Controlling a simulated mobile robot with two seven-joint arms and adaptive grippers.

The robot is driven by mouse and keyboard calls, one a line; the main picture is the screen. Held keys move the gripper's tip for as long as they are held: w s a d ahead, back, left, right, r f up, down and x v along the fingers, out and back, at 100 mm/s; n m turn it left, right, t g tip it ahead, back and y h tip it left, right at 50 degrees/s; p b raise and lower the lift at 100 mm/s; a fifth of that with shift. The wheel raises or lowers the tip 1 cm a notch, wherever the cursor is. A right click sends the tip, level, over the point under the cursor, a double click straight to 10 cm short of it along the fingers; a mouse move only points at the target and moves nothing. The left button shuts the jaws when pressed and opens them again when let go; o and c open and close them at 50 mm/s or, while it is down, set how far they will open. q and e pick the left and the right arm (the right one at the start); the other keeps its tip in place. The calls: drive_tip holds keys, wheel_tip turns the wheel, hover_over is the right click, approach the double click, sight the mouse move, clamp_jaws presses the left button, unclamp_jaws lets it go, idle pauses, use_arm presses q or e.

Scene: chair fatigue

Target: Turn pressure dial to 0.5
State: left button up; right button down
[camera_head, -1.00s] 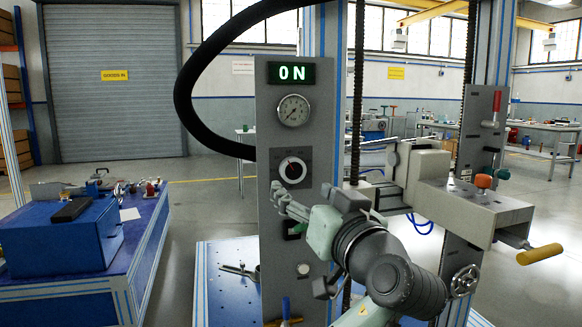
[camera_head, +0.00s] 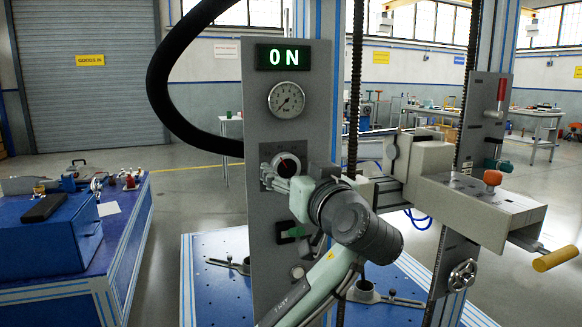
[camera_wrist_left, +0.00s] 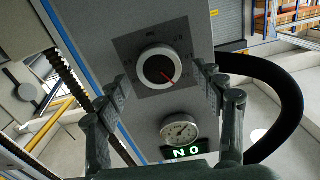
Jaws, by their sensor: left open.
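The pressure dial (camera_head: 287,163), a round knob with a dark face, light rim and red pointer, is on the grey control panel (camera_head: 255,215), partly hidden by my gripper in the head view. In the left wrist view the dial (camera_wrist_left: 158,67) shows upside down on its dark scale plate, its red mark toward the lower right. The scale figures are too small to read. My left gripper (camera_head: 272,177) is open, its fingers in front of the dial. In the wrist view the fingers (camera_wrist_left: 160,78) stand either side of the dial, apart from its rim. My right gripper is not in view.
A green switch (camera_head: 292,232) sits below. A thick black hose (camera_head: 165,100) curves at left. A grey machine carriage (camera_head: 470,200) stands at right.

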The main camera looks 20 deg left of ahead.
use_arm(q)
drive_tip(key=shift+w+a, duration=0.3)
drive_tip(key=c, duration=1.2)
